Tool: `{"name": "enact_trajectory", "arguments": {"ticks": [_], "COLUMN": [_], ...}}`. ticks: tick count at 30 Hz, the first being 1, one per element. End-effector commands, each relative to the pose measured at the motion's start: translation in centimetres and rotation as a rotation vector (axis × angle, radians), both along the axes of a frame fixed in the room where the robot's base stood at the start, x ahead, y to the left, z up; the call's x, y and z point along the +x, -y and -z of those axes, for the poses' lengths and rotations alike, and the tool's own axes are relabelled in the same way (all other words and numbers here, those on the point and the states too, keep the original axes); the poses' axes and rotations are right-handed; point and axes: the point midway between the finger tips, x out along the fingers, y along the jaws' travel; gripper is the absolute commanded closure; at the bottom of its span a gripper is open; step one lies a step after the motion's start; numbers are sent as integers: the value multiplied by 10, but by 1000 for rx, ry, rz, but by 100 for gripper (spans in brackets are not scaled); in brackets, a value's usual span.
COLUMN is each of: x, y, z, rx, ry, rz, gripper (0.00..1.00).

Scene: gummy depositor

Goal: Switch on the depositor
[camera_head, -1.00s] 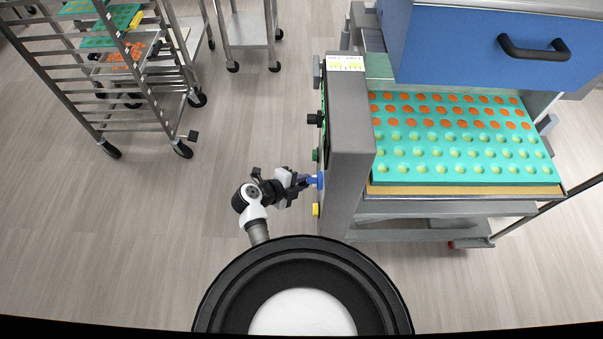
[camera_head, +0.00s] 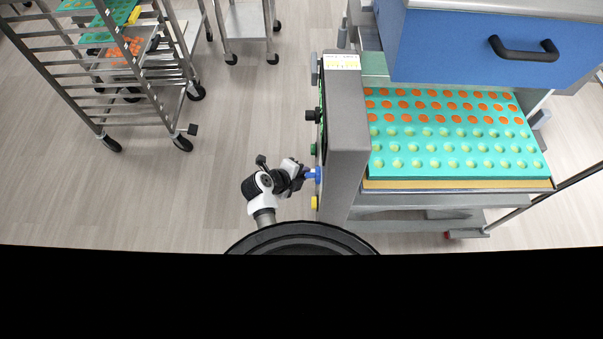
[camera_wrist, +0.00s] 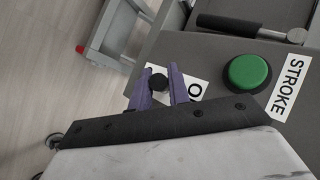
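The depositor (camera_head: 346,125) stands right of centre in the head view, its grey control panel facing left. Down the panel's side are a black knob (camera_head: 312,115), a green button (camera_head: 313,149), a blue part (camera_head: 319,175) and a yellow part (camera_head: 315,203). My gripper (camera_head: 307,174) is at the panel, level with the blue part. In the wrist view its two purple fingers (camera_wrist: 160,80) stand apart, with a small dark round knob (camera_wrist: 158,83) seen between them. Contact with it is unclear. A white label (camera_wrist: 192,88) is partly hidden by the right finger; a green button (camera_wrist: 247,72) labelled STROKE is to the right.
A teal mould tray (camera_head: 450,170) with orange-filled and empty cavities lies on the depositor under a blue housing (camera_head: 480,45). A rack trolley (camera_head: 130,90) and a small cart (camera_head: 248,28) stand at upper left. The floor left of my arm is clear.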

Motion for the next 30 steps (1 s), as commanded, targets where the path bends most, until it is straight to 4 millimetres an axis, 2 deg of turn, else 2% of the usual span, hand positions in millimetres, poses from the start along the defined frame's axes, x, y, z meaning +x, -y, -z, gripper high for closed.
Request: {"name": "enact_trajectory", "arguments": {"ticks": [1, 4, 13, 17, 30], "x": [0, 0, -1, -6, -57], "y": [0, 0, -1, -7, -57], "z": [0, 0, -1, -8, -69], "rx": [1, 0, -1, -1, 0], "ry": [0, 0, 1, 2, 3], "rz": [-1, 0, 0, -2, -2], "gripper": [75, 62, 62, 62, 62]}}
